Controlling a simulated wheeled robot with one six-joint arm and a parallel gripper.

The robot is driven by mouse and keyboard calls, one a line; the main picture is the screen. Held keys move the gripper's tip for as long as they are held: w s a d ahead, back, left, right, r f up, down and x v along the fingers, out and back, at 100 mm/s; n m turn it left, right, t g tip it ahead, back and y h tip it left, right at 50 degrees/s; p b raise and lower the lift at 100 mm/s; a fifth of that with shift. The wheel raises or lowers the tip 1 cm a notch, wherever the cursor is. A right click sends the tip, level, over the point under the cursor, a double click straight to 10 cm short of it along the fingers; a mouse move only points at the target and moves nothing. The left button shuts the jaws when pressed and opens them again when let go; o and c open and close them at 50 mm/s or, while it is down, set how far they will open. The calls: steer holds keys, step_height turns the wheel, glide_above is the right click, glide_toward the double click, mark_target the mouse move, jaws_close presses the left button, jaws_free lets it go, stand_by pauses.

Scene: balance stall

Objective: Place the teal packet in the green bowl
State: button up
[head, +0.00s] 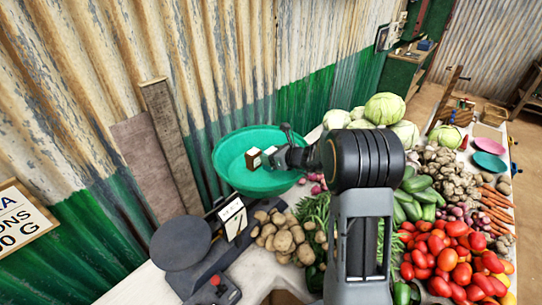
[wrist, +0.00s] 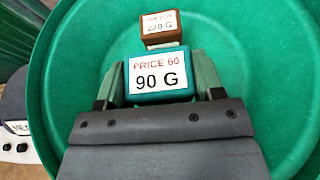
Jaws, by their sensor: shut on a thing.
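The green bowl (head: 230,145) stands at the left end of the stall, and its inside fills much of the wrist view (wrist: 70,75). The teal packet (wrist: 160,97), labelled "PRICE 60 90 G", is between the fingers of my gripper (wrist: 160,92). In the head view my gripper (head: 273,156) reaches over the bowl from the right, with the packet at its tip. The wrist view shows the packet inside the bowl's outline; whether it touches the bottom I cannot tell. A brown packet (wrist: 162,27), labelled "220 G", is just beyond it in the bowl, also seen in the head view (head: 253,158).
Potatoes (head: 283,238), cabbages (head: 384,109), tomatoes (head: 450,260) and other vegetables crowd the table. A corrugated wall (head: 230,60) rises behind the bowl.

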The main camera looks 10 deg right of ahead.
steer(key=o, duration=0.9)
steer(key=shift+o, duration=0.2)
steer(key=shift+r+p, duration=0.55)
steer(key=b+v, duration=0.2)
steer(key=v, duration=1)
steer(key=s+a+r+n+g+h, duration=0.1)
steer(key=s+a+n+g, duration=0.5)
steer(key=s+a+n, duration=0.6)
steer(key=s+d+n+h, duration=0.2)
steer(key=s+n, duration=0.3)
steer(key=n, duration=0.3)
steer(key=s+d+n+h, duration=0.3)
steer(key=s+n+h, duration=0.1)
steer(key=n, duration=0.4)
steer(key=shift+s+r+n+h, duration=0.4)
steer(key=shift+s+r, duration=0.05)
steer(key=shift+s, duration=0.35)
steer(key=shift+d, duration=0.15)
